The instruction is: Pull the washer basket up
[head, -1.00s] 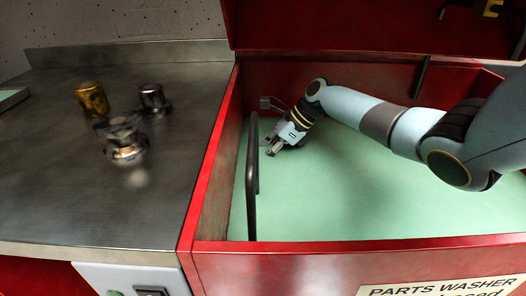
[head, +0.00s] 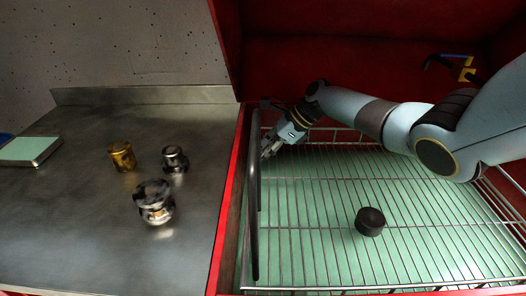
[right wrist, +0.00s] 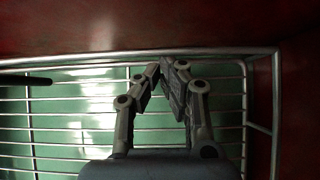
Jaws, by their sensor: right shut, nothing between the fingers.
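The wire washer basket (head: 308,228) shows above the green liquid inside the red parts washer, and a short black cylinder (head: 370,221) sits on it. A black bar (head: 254,200) runs along the basket's left side. My right gripper (head: 266,153) is shut and empty near the far part of this bar; I cannot tell if it touches it. In the right wrist view the shut fingertips (right wrist: 167,64) are over the basket's rim wires (right wrist: 225,53), and the black bar's end (right wrist: 25,80) shows at the left. My left gripper is not in view.
The steel bench (head: 95,230) on the left carries a brass cylinder (head: 122,156), a small metal part (head: 174,159), a larger shiny metal part (head: 154,202) and a flat green-topped plate (head: 30,151). The red washer wall (head: 227,200) divides bench and tank.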

